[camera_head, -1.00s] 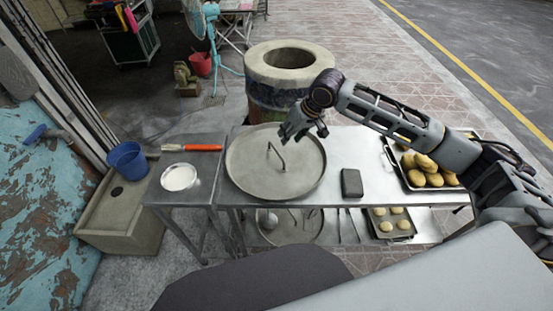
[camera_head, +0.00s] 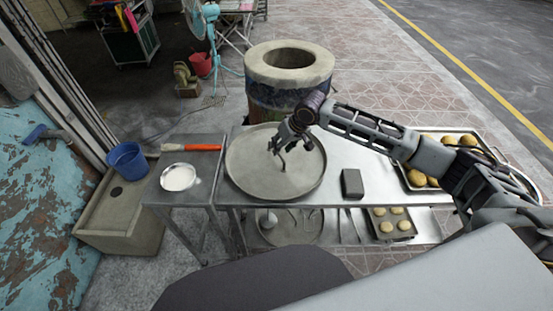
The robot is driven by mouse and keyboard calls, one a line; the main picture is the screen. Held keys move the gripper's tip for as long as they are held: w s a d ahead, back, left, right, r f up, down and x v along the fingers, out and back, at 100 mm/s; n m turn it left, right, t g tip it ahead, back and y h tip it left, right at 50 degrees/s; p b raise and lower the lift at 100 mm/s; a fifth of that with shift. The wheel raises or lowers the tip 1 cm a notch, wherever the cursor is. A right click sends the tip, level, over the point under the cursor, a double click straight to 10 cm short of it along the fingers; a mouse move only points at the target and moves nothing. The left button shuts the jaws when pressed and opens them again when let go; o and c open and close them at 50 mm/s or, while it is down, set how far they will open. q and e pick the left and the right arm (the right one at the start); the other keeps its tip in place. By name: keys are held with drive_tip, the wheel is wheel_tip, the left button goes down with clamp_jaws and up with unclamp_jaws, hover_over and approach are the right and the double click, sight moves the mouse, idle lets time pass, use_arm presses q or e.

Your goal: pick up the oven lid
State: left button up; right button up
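The oven lid (camera_head: 250,172) is a large round grey metal disc lying flat on the left part of the steel table. Its thin bent handle (camera_head: 282,162) stands up near the middle. My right gripper (camera_head: 280,146) comes in from the right and is over the lid, with its fingers at the top of the handle. The fingers are small and overlap the handle, so I cannot tell whether they are closed on it. My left gripper is out of view. The barrel oven (camera_head: 288,95) stands open-topped behind the table.
A dark block (camera_head: 352,184) lies right of the lid, and a tray of bread (camera_head: 415,185) is at the table's right end. A white bowl (camera_head: 179,177) and a red-handled brush (camera_head: 190,147) are on the left side table. A blue bucket (camera_head: 127,160) stands farther left.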

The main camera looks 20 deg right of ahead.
drive_tip(key=shift+x, duration=2.6)
drive_tip(key=shift+w, duration=0.1)
clamp_jaws()
drive_tip(key=shift+r, duration=0.15)
